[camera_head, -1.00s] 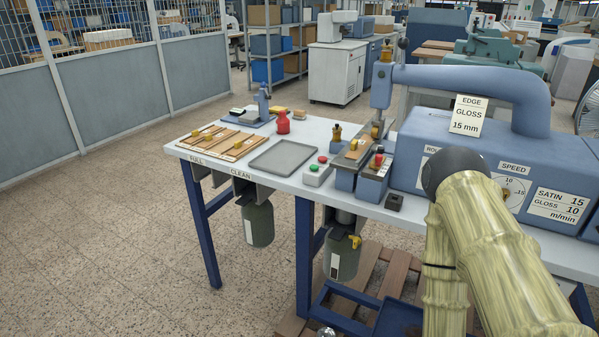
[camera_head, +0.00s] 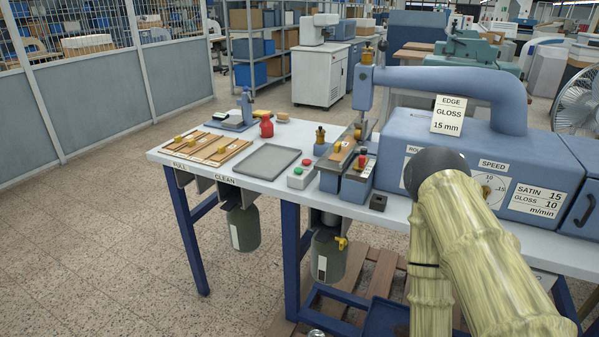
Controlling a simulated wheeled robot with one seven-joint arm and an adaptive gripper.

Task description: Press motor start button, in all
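A small light-grey switch box (camera_head: 301,176) stands on the white bench in the head view. It has a green button (camera_head: 298,170) on the near side and a red button (camera_head: 306,162) behind it. Which of them is the motor start button is not labelled legibly. The box sits just right of a grey tray and left of the blue machine (camera_head: 470,150). My arm, in a yellowish cover with a dark round joint, crosses the lower right, in front of the machine. My gripper is not in the frame.
The bench (camera_head: 257,186) holds a flat grey tray (camera_head: 267,160), wooden strips (camera_head: 207,148), a red container (camera_head: 266,127) and a small dark block (camera_head: 378,202). Green canisters (camera_head: 243,228) hang below. A wooden pallet lies under the bench. The floor at left is open.

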